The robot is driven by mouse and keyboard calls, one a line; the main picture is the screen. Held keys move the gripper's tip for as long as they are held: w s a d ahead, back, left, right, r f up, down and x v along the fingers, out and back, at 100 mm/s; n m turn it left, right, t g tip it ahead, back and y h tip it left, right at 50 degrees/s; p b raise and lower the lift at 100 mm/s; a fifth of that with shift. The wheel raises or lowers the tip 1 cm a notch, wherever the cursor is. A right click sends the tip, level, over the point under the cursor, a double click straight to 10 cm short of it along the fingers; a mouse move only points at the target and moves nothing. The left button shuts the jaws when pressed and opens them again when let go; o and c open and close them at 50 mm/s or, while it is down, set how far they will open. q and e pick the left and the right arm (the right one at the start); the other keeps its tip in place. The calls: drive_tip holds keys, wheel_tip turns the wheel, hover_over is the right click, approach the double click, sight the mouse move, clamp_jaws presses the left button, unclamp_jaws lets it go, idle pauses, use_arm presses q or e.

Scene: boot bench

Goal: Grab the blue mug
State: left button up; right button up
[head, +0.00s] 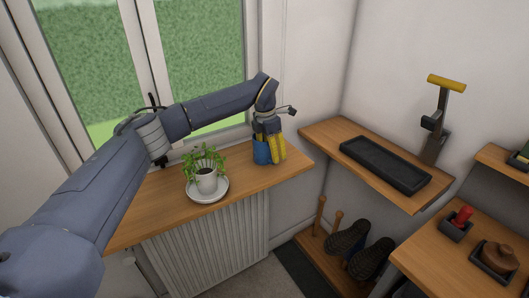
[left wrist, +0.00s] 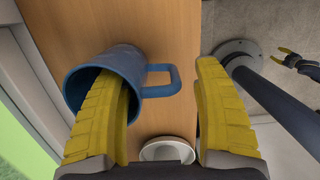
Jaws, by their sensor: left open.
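The blue mug (head: 261,152) stands on the wooden windowsill shelf, partly hidden behind my left gripper (head: 270,150). In the left wrist view the mug (left wrist: 124,66) has its opening toward me and its handle pointing right. My left gripper (left wrist: 160,115) is open. One yellow finger reaches into the mug's mouth. The other finger is outside, to the right of the handle, with a gap between it and the handle. My right gripper (left wrist: 294,60) shows small at the upper right of the left wrist view, its tips apart; it is out of the head view.
A potted plant (head: 206,178) stands on a white saucer (head: 207,196) left of the mug. A radiator (head: 215,235) is under the sill. To the right are a shelf with a black tray (head: 385,165), boots (head: 348,238) below, and a bench (head: 440,255) with small items.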

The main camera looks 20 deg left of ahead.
use_arm(q)
drive_tip(key=shift+c, duration=0.6)
clamp_jaws()
